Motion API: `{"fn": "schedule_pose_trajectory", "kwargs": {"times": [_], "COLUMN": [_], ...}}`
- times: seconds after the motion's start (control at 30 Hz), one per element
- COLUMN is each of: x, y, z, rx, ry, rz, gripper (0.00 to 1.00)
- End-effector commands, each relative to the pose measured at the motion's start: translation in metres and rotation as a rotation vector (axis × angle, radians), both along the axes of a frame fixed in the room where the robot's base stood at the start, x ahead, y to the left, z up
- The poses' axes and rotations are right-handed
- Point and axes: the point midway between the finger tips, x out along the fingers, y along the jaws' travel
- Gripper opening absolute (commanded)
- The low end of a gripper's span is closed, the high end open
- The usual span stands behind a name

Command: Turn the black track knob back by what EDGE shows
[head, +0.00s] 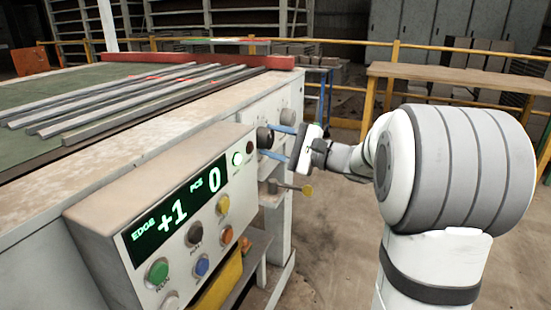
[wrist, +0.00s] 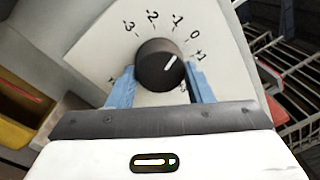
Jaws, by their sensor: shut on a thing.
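The black track knob (wrist: 158,72) sits on a pale dial plate (wrist: 105,50) in the wrist view. Its white pointer line slants up and right, roughly toward the 0 mark. Marks run from -3 on the left to +1 on the right; a further mark below is partly hidden. My gripper (wrist: 160,78) is shut on the knob, one blue finger on each side. In the head view the knob (head: 264,138) is on the machine's end face, with my gripper (head: 268,141) reaching it from the right. The display (head: 178,209) reads EDGE +1 and PCS 0.
The control box (head: 150,180) with several coloured buttons stands close in front of the knob. Grey strips (head: 150,98) lie on the machine table. A wooden bench (head: 460,78) stands behind my arm.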

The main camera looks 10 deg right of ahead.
Motion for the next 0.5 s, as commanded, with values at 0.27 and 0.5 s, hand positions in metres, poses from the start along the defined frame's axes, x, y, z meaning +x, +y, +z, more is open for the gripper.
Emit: {"fn": "schedule_pose_trajectory", "kwargs": {"times": [0.27,0.5], "x": [0.0006,0.0007], "y": [0.0002,0.0001], "z": [-0.0010,0.0010], "rx": [-0.081,-0.107], "ry": [-0.114,-0.150], "rz": [0.000,0.001], "gripper": [0.24,0.24]}}
